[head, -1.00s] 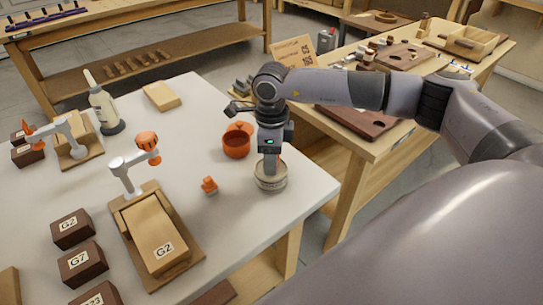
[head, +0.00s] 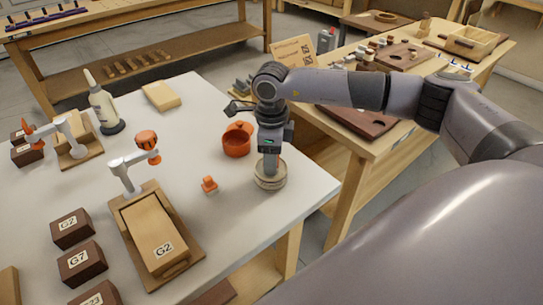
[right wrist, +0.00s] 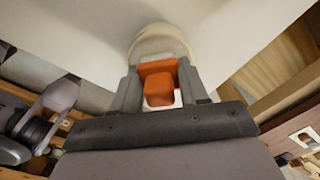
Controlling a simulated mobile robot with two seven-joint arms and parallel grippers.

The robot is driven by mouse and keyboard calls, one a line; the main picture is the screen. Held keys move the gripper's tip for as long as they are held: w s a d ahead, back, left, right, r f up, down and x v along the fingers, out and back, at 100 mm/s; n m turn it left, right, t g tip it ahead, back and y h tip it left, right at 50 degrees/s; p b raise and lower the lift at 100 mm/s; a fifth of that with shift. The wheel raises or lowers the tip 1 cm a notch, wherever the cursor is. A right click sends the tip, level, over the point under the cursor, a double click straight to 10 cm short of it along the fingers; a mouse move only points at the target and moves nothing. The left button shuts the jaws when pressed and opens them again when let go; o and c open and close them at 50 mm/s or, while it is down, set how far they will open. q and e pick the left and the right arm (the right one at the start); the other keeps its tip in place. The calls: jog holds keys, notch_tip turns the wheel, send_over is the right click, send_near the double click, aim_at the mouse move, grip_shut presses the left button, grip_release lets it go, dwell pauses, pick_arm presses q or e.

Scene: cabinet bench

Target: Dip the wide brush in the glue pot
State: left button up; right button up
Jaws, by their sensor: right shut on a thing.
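My right gripper (head: 269,168) points down at the right side of the white table, over a round pale pot (head: 270,184). In the right wrist view, the gripper (right wrist: 160,84) is shut on an orange piece (right wrist: 158,88), which looks like the wide brush's handle. The pale pot's rim (right wrist: 160,38) shows just beyond the fingers. The brush's lower end is hidden, so I cannot tell how deep it sits in the pot. My left gripper is not in view.
A small orange piece (head: 209,184) lies left of the pot.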

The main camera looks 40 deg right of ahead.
jog(key=shift+r+p, duration=2.4)
jog(key=shift+r, duration=1.1)
